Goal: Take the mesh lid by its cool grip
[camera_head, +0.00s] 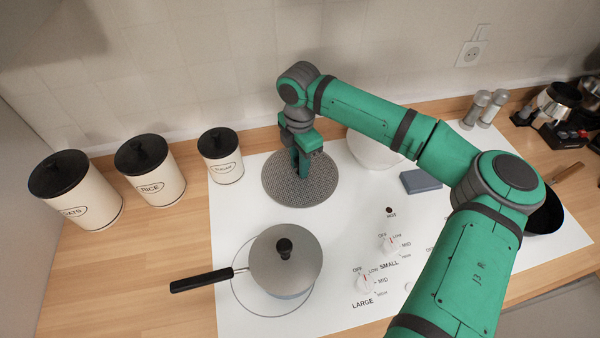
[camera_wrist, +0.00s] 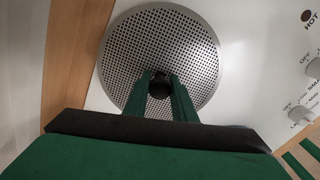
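The mesh lid (camera_head: 322,187) is a round grey perforated disc at the back left of the white hob. It also shows in the wrist view (camera_wrist: 125,62). It looks flat, but I cannot tell what is under it. Its grip is a black round knob (camera_wrist: 160,86) at the centre, hidden by my fingers in the head view. My gripper (camera_head: 301,172) points down over the lid's middle. In the wrist view its two green fingers (camera_wrist: 160,92) stand on either side of the knob, very close to it. I cannot tell whether they press on it.
A lidded saucepan (camera_head: 285,260) stands on the front left ring, handle to the left. Canisters, such as the rice one (camera_head: 150,170), stand at left. A white pot (camera_head: 372,152) and a blue-grey block (camera_head: 421,181) are right of the lid. A dark pan (camera_head: 545,214) is far right.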

